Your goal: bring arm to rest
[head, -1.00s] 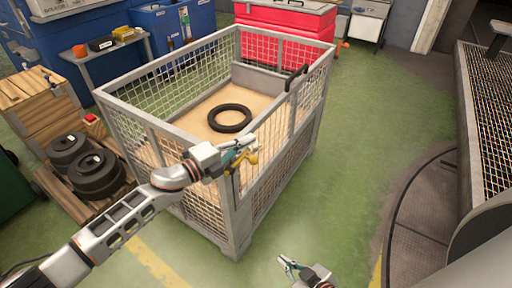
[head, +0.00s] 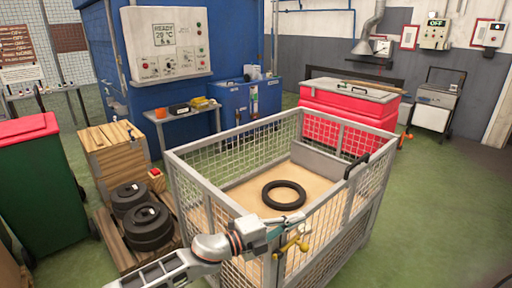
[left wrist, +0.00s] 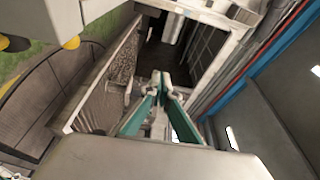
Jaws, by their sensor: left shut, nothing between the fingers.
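My left arm comes in from the bottom left in the head view. Its left gripper (head: 296,220) is shut and empty, in front of the near side of the mesh crate (head: 222,196), close to a yellow handle (head: 292,244). I cannot tell whether it touches the handle. In the left wrist view the green fingers (left wrist: 160,82) come together at the tips with nothing between them. My right gripper is in neither view now.
A black ring (head: 284,194) lies on the crate's wooden floor. Black discs (head: 146,222) are stacked on a pallet to the left. A red bin (head: 350,110) and a blue cabinet (head: 250,98) stand behind. Green floor is clear at the right.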

